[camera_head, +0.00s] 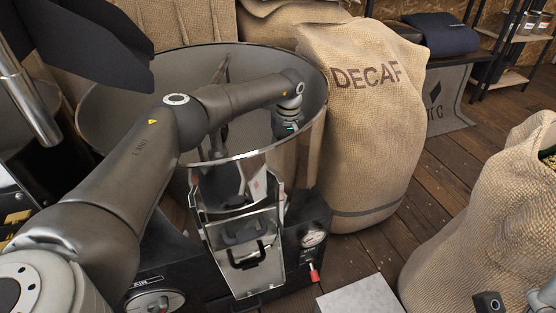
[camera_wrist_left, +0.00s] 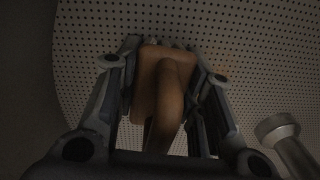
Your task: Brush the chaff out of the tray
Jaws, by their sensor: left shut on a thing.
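The tray (camera_head: 322,98) is a large round metal pan with a high wall at the upper left of the head view. Its perforated floor (camera_wrist_left: 250,40) fills the back of the left wrist view. My left arm reaches over the rim, with my left gripper (camera_head: 290,125) low inside, partly hidden. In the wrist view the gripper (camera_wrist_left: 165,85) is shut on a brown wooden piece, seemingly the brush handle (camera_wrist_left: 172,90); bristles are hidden. I cannot make out chaff on the floor. Dark parts, perhaps my right gripper (camera_head: 490,303), show at the bottom right, cut off.
A metal post with a round cap (camera_wrist_left: 277,130) stands close right of the gripper. A metal chute (camera_head: 245,245) is below the front rim. A DECAF sack (camera_head: 370,130) stands right of the tray, and another sack (camera_head: 490,215) at far right.

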